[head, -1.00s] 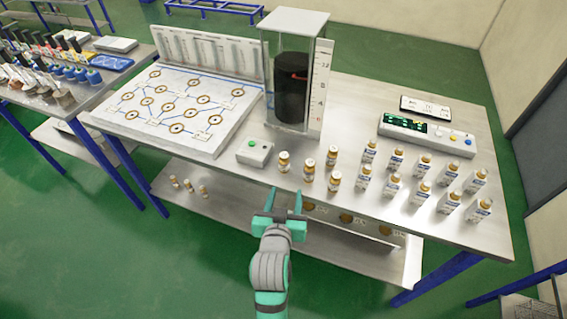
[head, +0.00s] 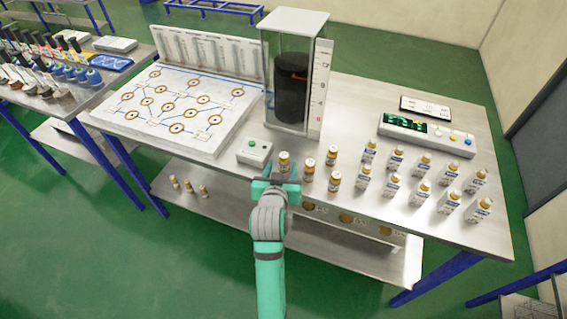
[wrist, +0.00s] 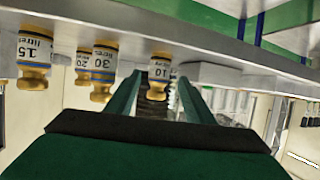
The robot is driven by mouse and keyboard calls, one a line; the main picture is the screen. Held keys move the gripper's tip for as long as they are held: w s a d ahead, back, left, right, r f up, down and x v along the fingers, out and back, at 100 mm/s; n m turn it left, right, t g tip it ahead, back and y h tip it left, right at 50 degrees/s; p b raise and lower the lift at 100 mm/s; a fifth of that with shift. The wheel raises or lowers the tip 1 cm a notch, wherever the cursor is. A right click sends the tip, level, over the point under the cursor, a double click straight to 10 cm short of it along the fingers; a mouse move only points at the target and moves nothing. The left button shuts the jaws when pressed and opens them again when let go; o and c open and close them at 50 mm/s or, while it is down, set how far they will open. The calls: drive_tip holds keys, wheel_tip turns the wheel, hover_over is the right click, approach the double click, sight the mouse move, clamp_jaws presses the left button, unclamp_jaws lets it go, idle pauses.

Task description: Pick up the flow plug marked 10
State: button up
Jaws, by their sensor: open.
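The flow plug marked 10 (wrist: 159,72) is a small gold-and-white cylinder with its label showing in the wrist view. In the head view it is the leftmost gold-and-white plug (head: 284,160) near the table's front edge. My gripper (head: 276,180) is open just in front of it. In the wrist view my gripper's fingers (wrist: 157,92) are spread, with the plug in line with the gap between them. I cannot tell whether the fingertips have reached around it. The plug stands on the table, and its lower part is partly hidden in the head view.
Plugs marked 15 (wrist: 34,62), 20 (wrist: 83,66) and 30 (wrist: 103,68) stand close to one side. A button box (head: 254,153) is just left of the plug. Several white bottles (head: 421,192) stand to the right. A clear tank (head: 292,80) stands behind.

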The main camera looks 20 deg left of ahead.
sight(283, 165)
drive_tip(key=shift+x, duration=1.85)
drive_tip(key=shift+d+f, duration=0.1)
clamp_jaws()
